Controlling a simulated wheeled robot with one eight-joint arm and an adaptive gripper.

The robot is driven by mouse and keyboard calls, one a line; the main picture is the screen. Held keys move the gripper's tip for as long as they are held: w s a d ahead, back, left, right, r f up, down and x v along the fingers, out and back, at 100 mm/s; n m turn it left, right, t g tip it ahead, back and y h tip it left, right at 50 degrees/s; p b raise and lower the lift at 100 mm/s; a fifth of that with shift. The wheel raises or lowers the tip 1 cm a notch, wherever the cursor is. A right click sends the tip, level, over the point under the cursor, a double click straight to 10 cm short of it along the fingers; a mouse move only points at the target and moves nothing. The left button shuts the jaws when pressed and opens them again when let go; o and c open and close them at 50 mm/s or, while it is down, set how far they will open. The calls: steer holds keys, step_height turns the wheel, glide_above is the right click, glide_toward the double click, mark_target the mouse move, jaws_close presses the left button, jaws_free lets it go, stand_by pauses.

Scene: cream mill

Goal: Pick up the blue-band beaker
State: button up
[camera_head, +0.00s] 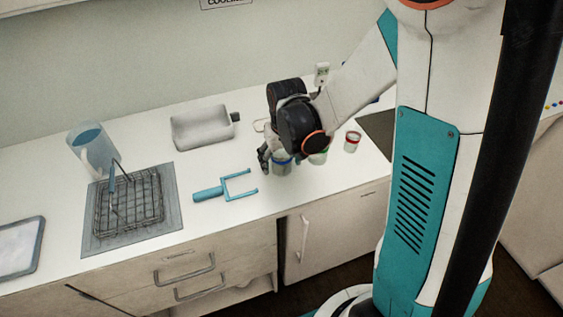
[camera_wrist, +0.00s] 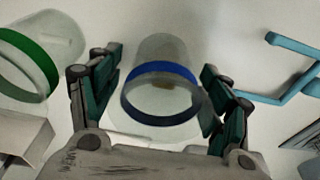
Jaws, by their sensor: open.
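The blue-band beaker (camera_head: 281,166) stands on the white counter, partly hidden by my gripper in the head view. My gripper (camera_wrist: 162,92) is open, with one finger on each side of the beaker. In the head view my gripper (camera_head: 266,160) is low, right at the beaker. I cannot tell whether the fingers touch the glass.
A green-band beaker (camera_wrist: 38,62) stands close by, left in the wrist view. A red-band beaker (camera_head: 352,141) stands farther right in the head view. A blue forked tool (camera_head: 226,187) lies left of the gripper. A wire basket (camera_head: 130,203) and a clear jug (camera_head: 92,150) stand farther left.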

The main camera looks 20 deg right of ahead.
steer(key=shift+r, duration=0.1)
steer(key=c, duration=1)
steer(key=shift+c, duration=0.2)
